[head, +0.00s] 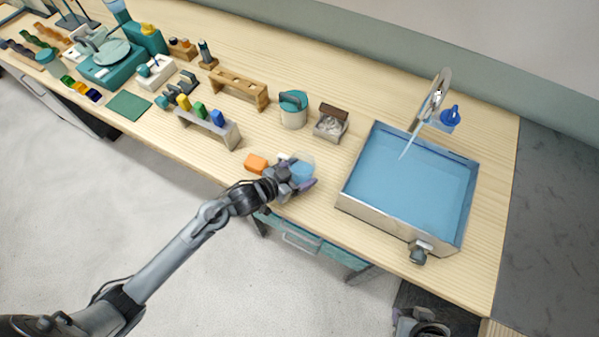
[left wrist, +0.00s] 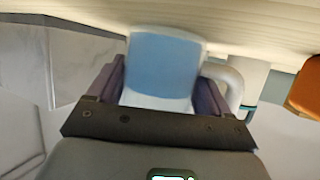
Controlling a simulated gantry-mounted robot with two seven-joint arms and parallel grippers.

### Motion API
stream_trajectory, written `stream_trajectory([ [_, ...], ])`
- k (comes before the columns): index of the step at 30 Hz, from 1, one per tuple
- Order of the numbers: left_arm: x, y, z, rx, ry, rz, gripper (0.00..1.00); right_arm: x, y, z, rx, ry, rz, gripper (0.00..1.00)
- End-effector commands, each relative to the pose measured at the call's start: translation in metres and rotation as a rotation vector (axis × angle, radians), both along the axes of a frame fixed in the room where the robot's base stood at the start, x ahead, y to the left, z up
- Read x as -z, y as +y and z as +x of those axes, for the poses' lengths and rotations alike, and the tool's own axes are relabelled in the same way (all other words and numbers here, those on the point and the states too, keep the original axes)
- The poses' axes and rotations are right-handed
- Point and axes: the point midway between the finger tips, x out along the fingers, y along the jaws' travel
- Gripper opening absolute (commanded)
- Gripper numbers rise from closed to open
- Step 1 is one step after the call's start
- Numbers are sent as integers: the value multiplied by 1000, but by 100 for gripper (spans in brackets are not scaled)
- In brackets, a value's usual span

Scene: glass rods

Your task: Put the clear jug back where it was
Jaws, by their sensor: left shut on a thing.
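The clear jug (head: 302,167), with a blue tint, is at the end of my left arm, over the front part of the wooden bench. My left gripper (head: 290,180) is shut on it. In the left wrist view the jug (left wrist: 165,68) sits between the two purple fingers, with its handle (left wrist: 226,85) on the right side. I cannot tell whether its base touches the bench. A dark, rounded part of mine (head: 422,326) shows at the bottom edge, perhaps my right gripper; its fingers cannot be made out.
An orange block (head: 256,163) and a small white item (head: 283,157) are close beside the jug. A water-filled basin (head: 415,180) with a tap (head: 437,95) stands to the right. Behind are a lidded pot (head: 293,112), a brown-topped box (head: 330,124) and wooden racks (head: 239,88).

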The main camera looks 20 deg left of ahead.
Motion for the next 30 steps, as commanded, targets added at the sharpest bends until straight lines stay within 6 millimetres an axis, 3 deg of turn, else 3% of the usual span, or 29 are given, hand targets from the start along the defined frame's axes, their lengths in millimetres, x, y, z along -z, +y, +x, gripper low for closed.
stream_trajectory([
  [11,3,0,0,-1,-2,-1,41,1,0,0,-1,1,-1,43],
  [12,3,0,0,0,0,0,85,1,0,0,-2,1,-2,43],
  [15,3,0,0,0,0,0,100,1,-1,0,-4,0,-5,43],
  [25,-2,0,0,-1,-1,1,100,0,-2,0,-7,0,-11,43],
  [30,-7,9,-15,-1,0,2,100,-1,-2,0,-6,0,-11,43],
])
